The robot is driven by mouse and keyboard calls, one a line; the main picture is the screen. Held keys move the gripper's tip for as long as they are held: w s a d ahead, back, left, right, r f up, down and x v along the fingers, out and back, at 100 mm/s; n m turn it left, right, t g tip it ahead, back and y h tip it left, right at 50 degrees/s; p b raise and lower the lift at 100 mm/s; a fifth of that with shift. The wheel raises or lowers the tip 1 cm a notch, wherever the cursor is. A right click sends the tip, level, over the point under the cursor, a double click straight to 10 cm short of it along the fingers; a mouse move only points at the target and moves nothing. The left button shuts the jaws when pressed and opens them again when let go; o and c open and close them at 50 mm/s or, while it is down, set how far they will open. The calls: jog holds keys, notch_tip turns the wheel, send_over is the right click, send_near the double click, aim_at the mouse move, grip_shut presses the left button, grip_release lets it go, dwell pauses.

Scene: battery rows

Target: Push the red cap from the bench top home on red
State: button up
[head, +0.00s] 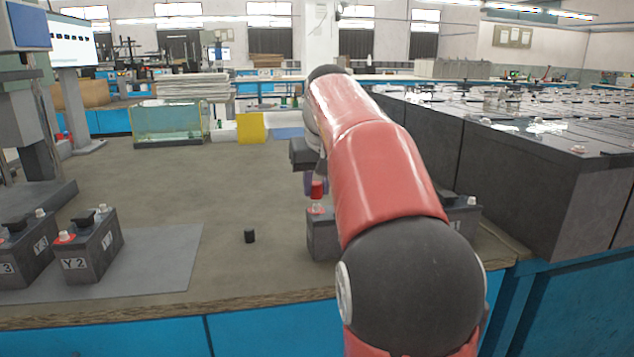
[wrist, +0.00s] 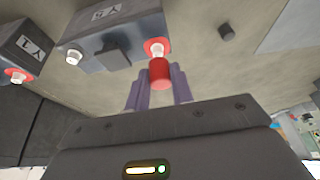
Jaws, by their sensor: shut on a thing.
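My gripper (wrist: 157,84) has purple fingers and is shut on the red cap (wrist: 158,71). In the head view the red cap (head: 317,188) is upright, directly above a pale battery post (head: 316,205) with a red ring at its base. The post also shows in the wrist view (wrist: 153,46), just beyond the cap. I cannot tell whether the cap's lower edge touches the post top. The grey battery (head: 322,238) carrying this post is partly hidden by my arm.
A small black cap (head: 249,236) stands on the bench left of the battery. Two batteries, one marked Y2 (head: 90,250), stand on a grey mat (head: 165,265) at left. Large dark battery blocks (head: 520,175) fill the right.

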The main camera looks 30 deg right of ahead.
jog(key=shift+f+b, duration=0.85)
jog(key=shift+f, duration=0.65)
dwell(1.6)
jog(key=o, duration=1.5)
jog(key=shift+r+p, duration=2.1)
jog(key=shift+r, duration=1.45)
